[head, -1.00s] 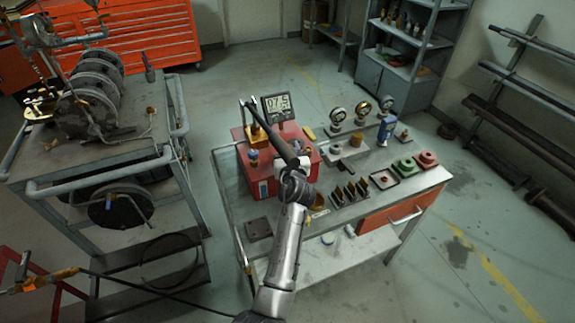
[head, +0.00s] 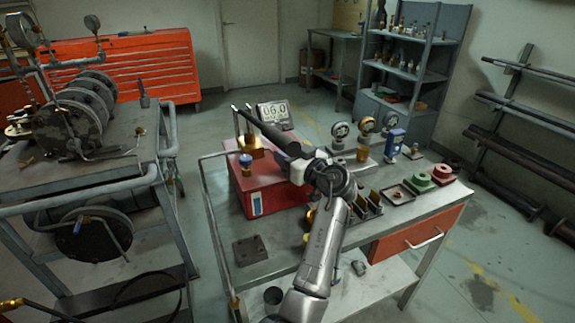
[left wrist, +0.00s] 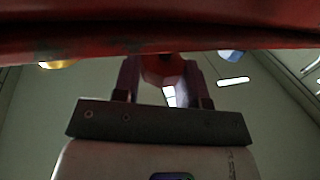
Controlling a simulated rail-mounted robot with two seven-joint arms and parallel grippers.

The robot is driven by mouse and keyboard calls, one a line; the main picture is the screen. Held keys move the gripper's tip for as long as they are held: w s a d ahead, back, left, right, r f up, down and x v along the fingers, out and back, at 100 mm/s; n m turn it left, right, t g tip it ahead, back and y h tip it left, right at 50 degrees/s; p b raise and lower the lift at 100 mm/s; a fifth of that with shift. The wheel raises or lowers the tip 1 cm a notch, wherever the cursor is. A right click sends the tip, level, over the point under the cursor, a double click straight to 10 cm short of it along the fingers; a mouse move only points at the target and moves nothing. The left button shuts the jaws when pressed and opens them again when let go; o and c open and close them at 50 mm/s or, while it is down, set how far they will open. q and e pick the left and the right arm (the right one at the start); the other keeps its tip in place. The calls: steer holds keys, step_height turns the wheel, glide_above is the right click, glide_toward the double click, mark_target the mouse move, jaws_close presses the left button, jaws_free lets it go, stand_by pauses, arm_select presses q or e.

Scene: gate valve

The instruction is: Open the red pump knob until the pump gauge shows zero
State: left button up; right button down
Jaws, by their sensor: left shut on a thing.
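The red pump (head: 270,193) stands at the left end of the workbench, with a long black lever (head: 268,132) above it. The digital pump gauge (head: 274,114) behind it appears to read 06.0. The arm in the head view comes up the middle to the pump's right end; its white hand (head: 298,170) is beside the lever, and its fingertips are hidden. In the left wrist view, my left gripper (left wrist: 163,68) has its fingers on either side of a red, knob-like part (left wrist: 160,66). A red surface (left wrist: 150,38) fills the top of that view. My right gripper is out of view.
A brass block (head: 249,147) and blue cap (head: 246,160) are on the pump. Dial gauges (head: 341,131), a blue bottle-like part (head: 395,143), a green fitting (head: 416,182) and a red fitting (head: 443,174) stand further right. A dark plate (head: 250,250) lies at the bench's front left.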

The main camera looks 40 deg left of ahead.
arm_select(q)
steer(key=shift+n+g+b, duration=0.35)
steer(key=shift+n+g, duration=0.25)
steer(key=shift+g, duration=0.6)
steer(key=o, duration=0.9)
steer(key=shift+d, duration=0.1)
steer(key=shift+d, duration=0.4)
steer(key=shift+s+d+p, duration=0.2)
steer(key=shift+d+p, duration=0.8)
steer(key=shift+d, duration=2.2)
steer(key=shift+s+d+p, duration=0.15)
steer(key=shift+d+p, duration=0.85)
steer(key=shift+d, duration=2.2)
